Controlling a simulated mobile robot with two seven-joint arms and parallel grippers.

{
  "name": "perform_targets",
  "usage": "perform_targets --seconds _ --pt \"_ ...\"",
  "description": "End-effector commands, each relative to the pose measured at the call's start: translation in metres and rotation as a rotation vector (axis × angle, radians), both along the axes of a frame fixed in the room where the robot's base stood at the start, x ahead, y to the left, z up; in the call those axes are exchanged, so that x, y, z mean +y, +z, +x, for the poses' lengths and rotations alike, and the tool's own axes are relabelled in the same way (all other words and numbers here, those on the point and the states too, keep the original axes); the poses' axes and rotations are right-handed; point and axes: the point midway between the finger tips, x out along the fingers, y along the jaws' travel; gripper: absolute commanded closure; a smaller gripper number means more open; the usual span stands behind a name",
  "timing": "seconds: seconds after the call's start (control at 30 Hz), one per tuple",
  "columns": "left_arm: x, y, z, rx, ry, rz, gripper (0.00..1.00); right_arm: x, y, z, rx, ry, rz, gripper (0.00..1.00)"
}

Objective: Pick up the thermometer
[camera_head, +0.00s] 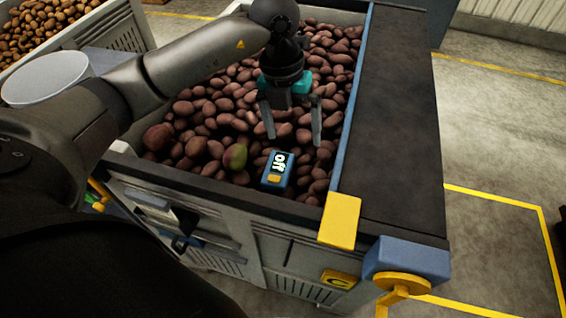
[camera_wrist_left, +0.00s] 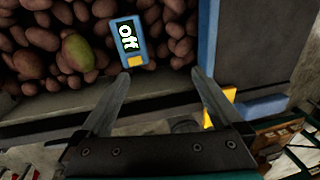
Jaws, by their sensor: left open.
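In the left wrist view the thermometer (camera_wrist_left: 129,42) is at the top, ahead of the fingertips and left of centre. My left gripper (camera_head: 292,138) is open and empty, above the potatoes and a little behind the thermometer in the head view. Its two fingers also show in the left wrist view (camera_wrist_left: 160,75). My right gripper is not in view.
The crate (camera_head: 215,195) is full of potatoes, with a greenish one (camera_head: 235,157) left of the thermometer. A dark conveyor belt (camera_head: 395,110) with a blue side rail runs along the right. A yellow block (camera_head: 340,220) stands at its near corner. Another potato crate (camera_head: 95,30) is at the upper left.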

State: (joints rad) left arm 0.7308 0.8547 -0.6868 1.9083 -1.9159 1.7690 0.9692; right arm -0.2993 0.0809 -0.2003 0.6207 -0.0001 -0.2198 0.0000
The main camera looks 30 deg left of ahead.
Motion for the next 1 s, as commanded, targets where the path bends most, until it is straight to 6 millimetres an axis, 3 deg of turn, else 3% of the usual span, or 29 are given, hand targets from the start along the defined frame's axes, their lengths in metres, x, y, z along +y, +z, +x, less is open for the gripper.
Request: perform_targets --seconds 0.1,0.2,0.6,1.0 --pt "0.03 0.005 0.001 0.018 0.052 0.113 0.0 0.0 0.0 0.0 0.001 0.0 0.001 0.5" --pt "0.039 0.002 0.0 0.028 0.071 0.151 0.0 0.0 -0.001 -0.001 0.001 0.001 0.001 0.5" --pt "0.04 -0.075 -0.001 0.031 0.07 0.154 0.0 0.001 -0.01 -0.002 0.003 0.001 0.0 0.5" --pt "0.039 -0.114 0.0 0.031 0.07 0.151 0.0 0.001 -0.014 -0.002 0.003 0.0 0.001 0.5"
